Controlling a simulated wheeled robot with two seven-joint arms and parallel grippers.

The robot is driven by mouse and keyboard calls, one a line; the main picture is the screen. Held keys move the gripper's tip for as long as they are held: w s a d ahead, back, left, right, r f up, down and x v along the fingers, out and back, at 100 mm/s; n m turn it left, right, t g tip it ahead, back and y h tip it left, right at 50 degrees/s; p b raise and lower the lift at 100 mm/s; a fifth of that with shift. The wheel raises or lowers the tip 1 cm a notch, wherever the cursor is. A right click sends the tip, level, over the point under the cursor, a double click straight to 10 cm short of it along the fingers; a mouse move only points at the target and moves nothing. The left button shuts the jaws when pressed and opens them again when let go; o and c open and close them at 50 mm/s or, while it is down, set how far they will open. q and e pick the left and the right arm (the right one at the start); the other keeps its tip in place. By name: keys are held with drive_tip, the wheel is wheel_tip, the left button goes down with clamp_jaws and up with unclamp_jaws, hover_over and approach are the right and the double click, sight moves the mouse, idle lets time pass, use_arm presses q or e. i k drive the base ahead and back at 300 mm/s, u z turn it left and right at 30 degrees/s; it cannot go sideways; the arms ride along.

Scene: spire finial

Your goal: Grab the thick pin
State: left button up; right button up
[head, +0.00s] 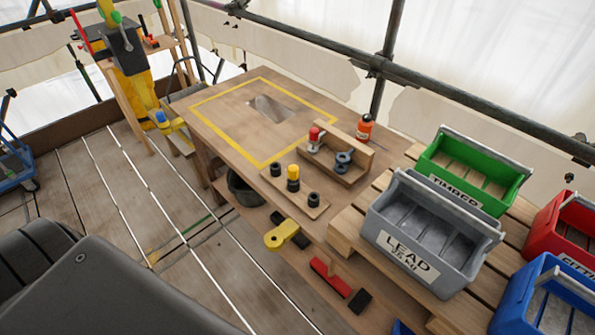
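A small wooden block (320,211) lies on the near right part of the workbench (230,125). Several short pins stand upright in it or on it: a black pin (276,169) at the left, a black pin with a yellow top (293,177) in the middle and a black pin (313,199) at the right. The middle one looks tallest. I cannot tell for certain which is the thick pin. Neither of my grippers shows in the head view.
Behind the block, a wooden tray (352,178) holds a red-topped item (314,137) and dark rings (343,160). An orange bottle (365,128) stands beyond. Grey (420,270) and green (465,203) bins stand right. The yellow-outlined bench area is clear except for a grey patch (270,108).

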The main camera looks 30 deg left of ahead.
sight(293, 170)
drive_tip(key=u, duration=0.55)
drive_tip(key=k, duration=1.35)
drive_tip(key=u, duration=0.1)
drive_tip(key=i, duration=0.5)
drive_tip(key=z, duration=0.7)
drive_tip(key=i, duration=1.25)
drive_tip(key=u, duration=0.4)
